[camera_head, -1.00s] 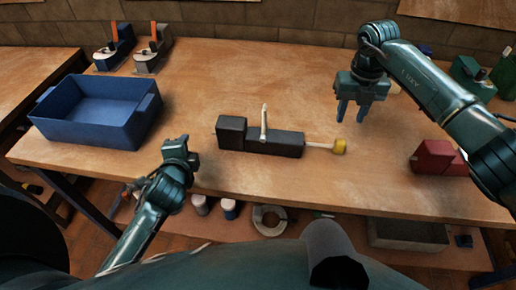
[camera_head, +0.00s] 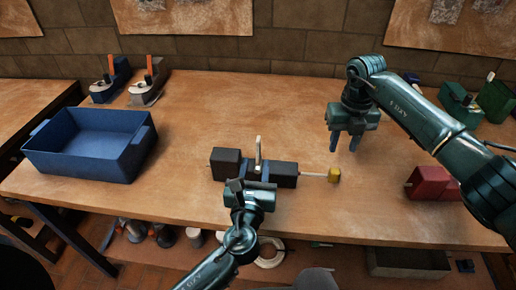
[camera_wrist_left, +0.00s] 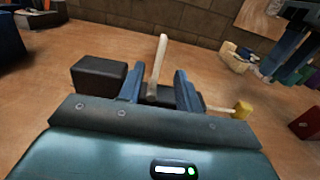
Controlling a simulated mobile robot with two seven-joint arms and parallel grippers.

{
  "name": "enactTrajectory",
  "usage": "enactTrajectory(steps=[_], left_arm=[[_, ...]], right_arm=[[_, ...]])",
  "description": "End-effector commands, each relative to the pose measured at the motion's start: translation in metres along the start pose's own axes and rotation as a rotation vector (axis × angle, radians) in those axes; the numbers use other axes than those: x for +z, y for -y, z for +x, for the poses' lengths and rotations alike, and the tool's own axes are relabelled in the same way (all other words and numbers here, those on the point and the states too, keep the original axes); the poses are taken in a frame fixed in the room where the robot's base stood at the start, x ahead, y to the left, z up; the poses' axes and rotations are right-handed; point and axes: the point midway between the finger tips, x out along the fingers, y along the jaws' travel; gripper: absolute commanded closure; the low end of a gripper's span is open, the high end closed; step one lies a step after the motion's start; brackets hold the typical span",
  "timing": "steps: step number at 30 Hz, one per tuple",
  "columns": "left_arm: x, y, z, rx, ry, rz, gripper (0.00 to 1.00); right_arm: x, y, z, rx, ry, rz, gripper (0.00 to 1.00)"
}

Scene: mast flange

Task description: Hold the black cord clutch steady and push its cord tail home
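The black cord clutch (camera_head: 226,164) lies on the bench, with a larger block at its left and a lower bar to the right. A pale lever (camera_head: 258,152) stands up from its middle. The pale cord tail (camera_head: 313,175) sticks out of its right end and carries a yellow end piece (camera_head: 334,175). My left gripper (camera_head: 259,182) is at the near side of the clutch. In the left wrist view its fingers are apart, with the lever and part of the bar showing between them. My right gripper (camera_head: 345,143) is open and empty, pointing down above the bench behind the yellow end piece.
A blue bin (camera_head: 80,158) stands at the left. Blue (camera_head: 103,92) and grey (camera_head: 144,96) units with orange handles are behind it. A red block (camera_head: 431,183) is at the right, with green blocks (camera_head: 461,107) behind. The bench behind the clutch is clear.

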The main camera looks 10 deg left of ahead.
Motion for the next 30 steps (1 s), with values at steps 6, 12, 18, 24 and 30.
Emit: enactTrajectory(steps=[6,12,18,24,30], left_arm=[[0.001,-0.001,0.045,0.003,0.001,-0.002,0.65],[0.001,-0.001,0.075,0.002,0.000,-0.002,0.65],[0.000,-0.001,0.089,0.001,-0.001,-0.003,0.65],[0.000,-0.001,0.090,0.001,-0.002,-0.004,0.65],[0.000,-0.001,0.090,0.001,-0.001,-0.004,0.74]], right_arm=[[0.000,0.000,0.000,0.000,0.000,0.000,0.64],[0.000,0.000,0.000,0.000,0.000,0.000,0.64],[0.000,0.000,0.000,0.000,0.000,0.000,0.64],[0.000,0.000,0.000,0.000,0.000,0.000,0.64],[0.000,0.000,0.000,0.000,0.000,0.000,0.64]])
